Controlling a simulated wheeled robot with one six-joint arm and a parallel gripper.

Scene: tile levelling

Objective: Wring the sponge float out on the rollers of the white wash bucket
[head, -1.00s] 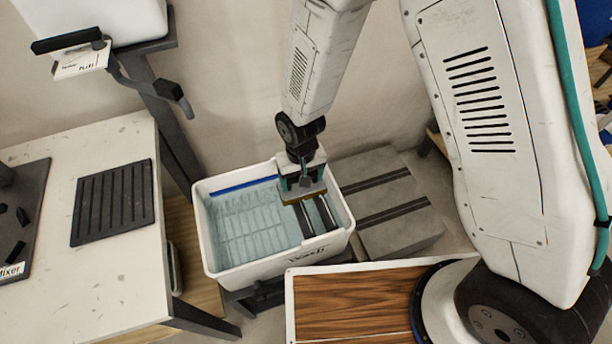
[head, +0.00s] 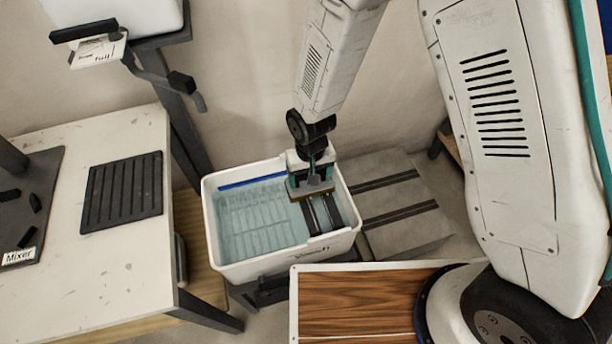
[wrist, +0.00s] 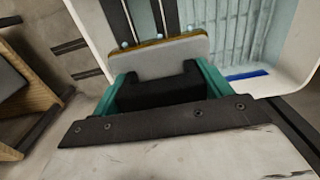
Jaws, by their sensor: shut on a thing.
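My gripper (head: 311,180) is shut on the sponge float (head: 312,193), a flat grey plate with a tan sponge under it. The float also shows in the wrist view (wrist: 160,57), with its brown sponge edge along the far side. The white wash bucket (head: 285,265) stands on a dark low stand and holds pale blue water. Its dark rollers (head: 322,214) lie at the bucket's right side and also show in the wrist view (wrist: 142,20). The float is over the back end of the rollers and hides that part. I cannot tell whether the sponge touches them.
A pale worktable (head: 90,260) with a black ribbed mat (head: 123,190) stands left of the bucket. A grey slab stack (head: 405,225) lies to its right. A wood-patterned panel (head: 355,305) is close in front. The wall is just behind.

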